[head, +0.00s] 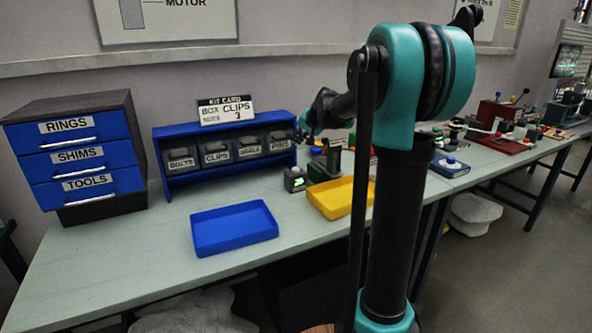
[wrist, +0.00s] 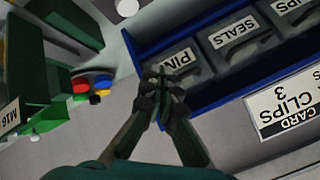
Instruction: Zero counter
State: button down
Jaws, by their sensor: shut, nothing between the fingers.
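A small dark box with a lit green display (head: 296,181), seemingly the counter, stands on the bench in front of the right end of the blue bin rack. Its digits are too small to read. My gripper (head: 303,132) is high at the rack's right end, above and behind the box. In the wrist view my gripper (wrist: 165,84) has its fingers together and empty, in front of the PINS bin (wrist: 180,62) as pictured. A white round part (wrist: 127,7) shows at the top edge there; I cannot tell if it belongs to the counter.
The blue rack (head: 172,183) holds labelled bins, with a kit card (head: 226,109) above. A blue tray (head: 234,243) and a yellow tray (head: 330,208) lie in front. Green blocks (wrist: 64,70) and coloured knobs (wrist: 95,86) are beside my gripper. Drawers (head: 75,155) stand left.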

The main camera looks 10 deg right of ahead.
aim_at(297, 169)
jog(key=shift+f, duration=4.2)
jog(key=shift+f, duration=0.1)
jog(key=shift+f, duration=0.3)
jog(key=shift+f, duration=0.65)
jog(key=shift+r, duration=1.05)
jog(key=shift+r, duration=2.55)
